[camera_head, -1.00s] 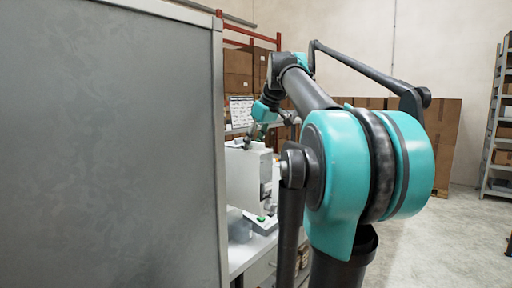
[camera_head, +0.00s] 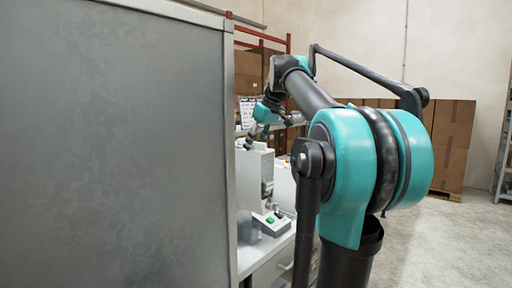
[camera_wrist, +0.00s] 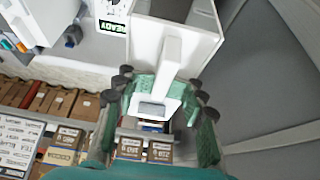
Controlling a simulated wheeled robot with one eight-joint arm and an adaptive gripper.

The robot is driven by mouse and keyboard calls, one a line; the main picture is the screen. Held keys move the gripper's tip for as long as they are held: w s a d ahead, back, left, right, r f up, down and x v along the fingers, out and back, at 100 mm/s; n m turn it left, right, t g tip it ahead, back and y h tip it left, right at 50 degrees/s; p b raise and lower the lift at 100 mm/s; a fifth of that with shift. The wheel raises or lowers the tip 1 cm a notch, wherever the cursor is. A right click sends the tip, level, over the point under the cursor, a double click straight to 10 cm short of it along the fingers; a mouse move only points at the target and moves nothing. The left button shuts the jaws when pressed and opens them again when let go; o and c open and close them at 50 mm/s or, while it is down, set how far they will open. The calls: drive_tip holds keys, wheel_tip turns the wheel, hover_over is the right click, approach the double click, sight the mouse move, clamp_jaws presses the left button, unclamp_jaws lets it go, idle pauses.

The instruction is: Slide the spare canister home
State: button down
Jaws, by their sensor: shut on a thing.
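The spare canister (camera_wrist: 180,42) is a white, open, hollow box with a bar handle on its near side, seen at the top middle of the wrist view. My gripper (camera_wrist: 165,98) is shut on that handle, with green finger pads on both sides of it. In the head view my gripper (camera_head: 255,138) is small and partly hidden at the end of the arm. A white box (camera_head: 253,178) shows just below it; I cannot tell there which part is the canister and which a dispenser.
A large grey panel (camera_head: 120,140) fills the left of the head view, close to the white counter (camera_head: 268,250). A small control box with a green button (camera_head: 270,220) sits on the counter. A READY sign (camera_wrist: 112,27) and boxed goods (camera_wrist: 130,148) show in the wrist view.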

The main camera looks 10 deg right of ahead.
sight(238, 144)
drive_tip(key=shift+w+a+f, duration=0.1)
drive_tip(key=shift+w+a, duration=0.6)
drive_tip(key=shift+w, duration=0.25)
drive_tip(key=shift+w+a, duration=0.75)
drive_tip(key=shift+w, duration=0.2)
drive_tip(key=shift+w+a+f, duration=0.1)
drive_tip(key=shift+w+a, duration=0.6)
drive_tip(key=shift+w, duration=0.25)
drive_tip(key=shift+w, duration=0.1)
drive_tip(key=shift+w+a+f, duration=0.4)
drive_tip(key=shift+w+f, duration=0.15)
drive_tip(key=shift+f, duration=0.3)
drive_tip(key=shift+f, duration=0.45)
